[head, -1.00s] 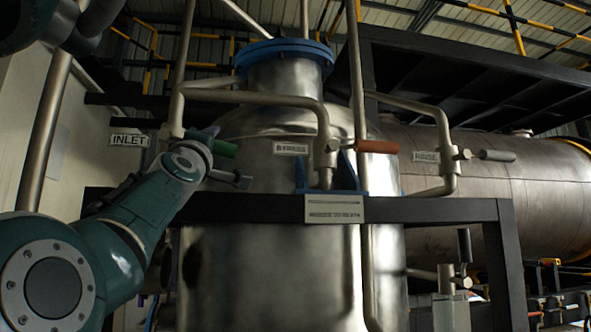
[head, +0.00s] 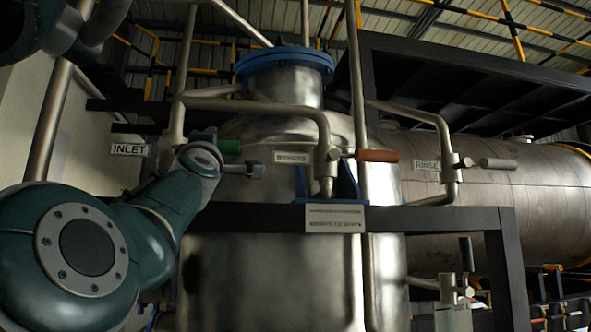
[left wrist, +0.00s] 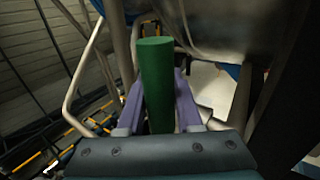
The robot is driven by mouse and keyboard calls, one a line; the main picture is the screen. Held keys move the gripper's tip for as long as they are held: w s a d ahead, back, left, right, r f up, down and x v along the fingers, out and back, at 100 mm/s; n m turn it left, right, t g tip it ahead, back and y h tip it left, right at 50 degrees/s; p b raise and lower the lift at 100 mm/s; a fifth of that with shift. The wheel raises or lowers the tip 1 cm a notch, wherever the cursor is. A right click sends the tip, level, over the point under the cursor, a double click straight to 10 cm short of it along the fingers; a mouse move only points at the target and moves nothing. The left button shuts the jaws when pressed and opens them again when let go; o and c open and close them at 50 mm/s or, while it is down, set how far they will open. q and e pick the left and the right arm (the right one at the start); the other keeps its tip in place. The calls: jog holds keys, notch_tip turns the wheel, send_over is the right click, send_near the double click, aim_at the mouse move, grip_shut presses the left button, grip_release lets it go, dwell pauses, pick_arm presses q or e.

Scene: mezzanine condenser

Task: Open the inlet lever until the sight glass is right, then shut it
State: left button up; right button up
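The inlet lever has a green handle (head: 229,146), pointing right near the INLET sign (head: 129,149) in the head view. In the left wrist view the green handle (left wrist: 158,85) stands between the two purple fingers of my left gripper (left wrist: 160,100). The fingers lie close along both sides with no clear gap, so the gripper looks shut on it. In the head view my left wrist partly covers the lever's valve, and the fingers are hidden. I cannot make out a sight glass or any level in it. My right gripper is not in view.
A lever with a red-brown handle (head: 377,155) and a grey one (head: 498,163) by the RINSE label (head: 426,165) are to the right. A black upright lever (head: 466,254) is lower right. A dark frame beam (head: 430,218) crosses before the steel tank (head: 270,270).

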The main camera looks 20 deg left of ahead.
pick_arm(q)
jog(key=o, duration=0.4)
jog(key=shift+r, duration=0.1)
jog(key=b+v, duration=0.3)
jog(key=v, duration=0.7)
jog(key=shift+b, duration=0.4)
